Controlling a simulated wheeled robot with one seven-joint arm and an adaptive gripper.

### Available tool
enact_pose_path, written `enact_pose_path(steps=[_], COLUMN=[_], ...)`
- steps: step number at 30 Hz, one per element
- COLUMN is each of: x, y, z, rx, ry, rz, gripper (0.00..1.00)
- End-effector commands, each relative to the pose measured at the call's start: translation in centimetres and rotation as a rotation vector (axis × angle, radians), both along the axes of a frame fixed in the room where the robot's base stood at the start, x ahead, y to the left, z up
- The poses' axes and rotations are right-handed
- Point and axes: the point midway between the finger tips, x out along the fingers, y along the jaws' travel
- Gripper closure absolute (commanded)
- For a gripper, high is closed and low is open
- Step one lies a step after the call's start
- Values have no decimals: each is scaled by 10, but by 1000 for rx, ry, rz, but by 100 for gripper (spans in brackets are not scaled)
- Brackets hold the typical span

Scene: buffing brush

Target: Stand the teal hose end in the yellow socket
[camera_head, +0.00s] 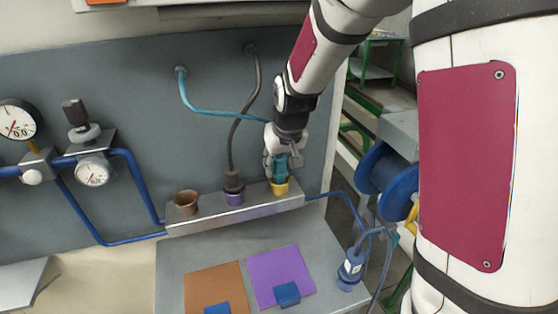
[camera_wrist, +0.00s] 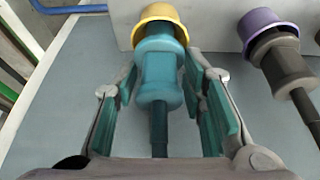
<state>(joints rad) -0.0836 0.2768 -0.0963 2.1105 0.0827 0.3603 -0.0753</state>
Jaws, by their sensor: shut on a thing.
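The teal hose end (camera_wrist: 160,75) is between the jaws of my gripper (camera_wrist: 163,88) in the wrist view. My gripper is shut on it. Its tip overlaps the mouth of the yellow socket (camera_wrist: 160,12) and looks to be inside the rim; how deep it sits is hidden. In the head view my gripper (camera_head: 279,160) is right above the yellow socket (camera_head: 280,189), at the right end of the grey rail. The teal hose (camera_head: 210,112) runs from the wall panel to the hose end (camera_head: 281,172), which looks roughly upright and partly covered by the fingers.
A dark grey hose end (camera_head: 233,182) stands in the purple socket (camera_head: 235,198), left of the yellow one. A brown socket (camera_head: 186,202) is empty farther left. Gauges and blue pipes (camera_head: 130,170) are at left. A blue reel (camera_head: 388,180) is at right.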

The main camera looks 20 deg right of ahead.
Motion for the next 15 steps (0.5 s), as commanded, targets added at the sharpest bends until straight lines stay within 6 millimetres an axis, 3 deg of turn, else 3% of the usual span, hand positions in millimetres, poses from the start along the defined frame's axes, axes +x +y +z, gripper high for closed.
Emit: enact_pose_path(steps=[9,10,12,15], x=[0,0,0,0], y=[0,0,0,0], z=[-2,-2,-2,-2], rx=[0,0,0,0], ry=[0,0,0,0], rz=[0,0,0,0], gripper=[92,56,40,39])
